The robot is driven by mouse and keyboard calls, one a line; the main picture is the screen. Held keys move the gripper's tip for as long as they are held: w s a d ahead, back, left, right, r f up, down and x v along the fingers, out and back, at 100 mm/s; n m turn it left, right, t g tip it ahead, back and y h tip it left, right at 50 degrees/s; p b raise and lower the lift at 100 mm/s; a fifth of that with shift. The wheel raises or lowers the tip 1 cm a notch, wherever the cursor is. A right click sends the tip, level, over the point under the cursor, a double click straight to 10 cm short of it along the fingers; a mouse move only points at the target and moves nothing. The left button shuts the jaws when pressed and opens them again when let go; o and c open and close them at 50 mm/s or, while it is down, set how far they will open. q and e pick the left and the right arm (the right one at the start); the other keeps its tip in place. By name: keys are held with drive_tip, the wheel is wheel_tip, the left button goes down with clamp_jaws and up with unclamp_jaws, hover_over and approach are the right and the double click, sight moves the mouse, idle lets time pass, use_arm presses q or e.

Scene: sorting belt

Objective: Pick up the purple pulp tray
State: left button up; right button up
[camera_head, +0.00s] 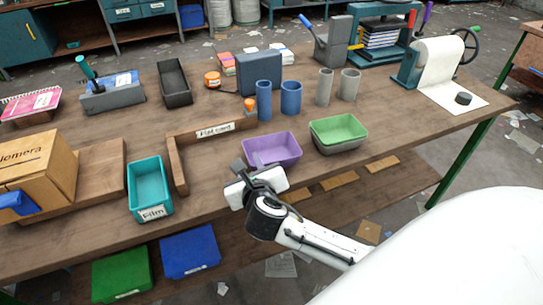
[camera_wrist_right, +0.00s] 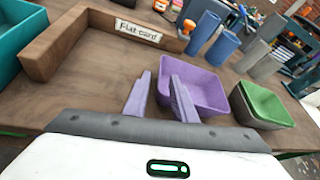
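The purple pulp tray (camera_head: 285,150) is a shallow open box near the table's front edge, upright and empty as far as I can see. It also shows in the right wrist view (camera_wrist_right: 205,88). My right gripper (camera_head: 248,165) is at the tray's near left side. In the right wrist view my right gripper (camera_wrist_right: 160,78) has its two fingers apart, with a gap between them. One finger is left of the tray's left wall and the other overlaps the tray in the picture. I cannot tell whether they touch it. My left gripper is not in view.
A green tray (camera_head: 340,128) in a grey one stands right of the purple tray. A wooden corner frame labelled "Flat card" (camera_head: 180,165) and a teal "Film" bin (camera_head: 150,185) are left. Blue cups (camera_head: 291,97) and grey cups (camera_head: 349,85) stand behind.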

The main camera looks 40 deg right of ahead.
drive_tip(key=shift+b+x, duration=0.35)
drive_tip(key=shift+x, duration=2.85)
clamp_jaws()
